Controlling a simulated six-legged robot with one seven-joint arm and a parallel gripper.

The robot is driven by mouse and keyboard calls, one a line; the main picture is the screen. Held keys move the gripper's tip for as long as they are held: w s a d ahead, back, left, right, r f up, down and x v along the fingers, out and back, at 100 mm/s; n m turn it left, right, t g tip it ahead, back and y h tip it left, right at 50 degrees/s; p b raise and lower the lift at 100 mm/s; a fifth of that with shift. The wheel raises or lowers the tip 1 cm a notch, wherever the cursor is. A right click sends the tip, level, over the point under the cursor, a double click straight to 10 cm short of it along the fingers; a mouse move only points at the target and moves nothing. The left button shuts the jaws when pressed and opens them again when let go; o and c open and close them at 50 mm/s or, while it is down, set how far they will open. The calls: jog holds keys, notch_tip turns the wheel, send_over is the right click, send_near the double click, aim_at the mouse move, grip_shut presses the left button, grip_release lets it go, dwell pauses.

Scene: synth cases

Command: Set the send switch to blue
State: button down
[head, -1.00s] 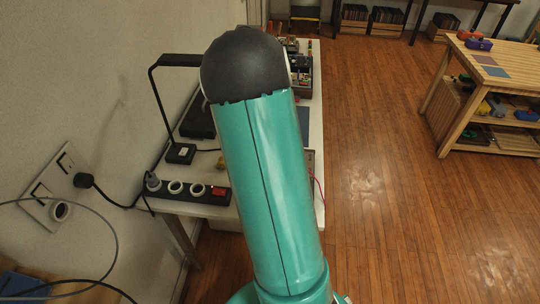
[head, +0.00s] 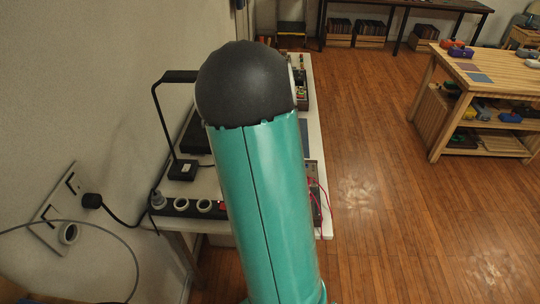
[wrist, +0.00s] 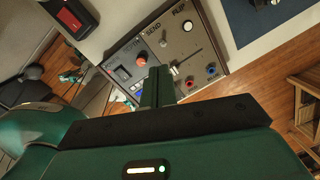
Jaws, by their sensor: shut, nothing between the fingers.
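A grey panel (wrist: 203,50) with "SEND" and "FLIP" lettering shows in the wrist view, tilted in the picture. A small switch (wrist: 163,40) sits beside the SEND lettering; its setting and any blue mark are too small to tell. My gripper (wrist: 157,84) is shut and empty, in front of the panel's lower edge in this view. Whether it touches the panel cannot be told. Its fingers hide part of the panel. In the head view my own arm covers the middle of the bench, and my gripper is hidden.
The panel also bears a red knob (wrist: 142,59), a white-capped control (wrist: 175,68), a red jack (wrist: 190,80) and a blue jack (wrist: 211,69). In the head view a black lamp (head: 160,115) and a power strip (head: 182,206) stand on the white bench (head: 322,190).

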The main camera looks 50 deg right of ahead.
jog(key=shift+a+r, duration=0.1)
jog(key=shift+r, duration=0.4)
jog(key=shift+s+r, duration=0.1)
jog(key=w+a+r+n+t, duration=0.1)
jog(key=a+r+n, duration=0.35)
jog(key=a, duration=0.25)
jog(key=a+r+n+t+y, duration=0.1)
jog(key=a+r+n, duration=0.2)
jog(key=a+n, duration=0.35)
jog(key=w+a+r+n, duration=0.1)
jog(key=a+r+n, duration=0.35)
jog(key=a, duration=0.35)
jog(key=s+a+r+n+t, duration=0.1)
jog(key=s+a+n, duration=0.4)
jog(key=a+n, duration=0.3)
jog(key=s+a+r+n+t, duration=0.1)
jog(key=s+a+r+n, duration=0.1)
jog(key=s+a+n, duration=0.3)
jog(key=a+n, duration=0.2)
jog(key=n, duration=0.2)
jog(key=shift+s+a+r+h, duration=0.3)
jog(key=shift+a, duration=0.05)
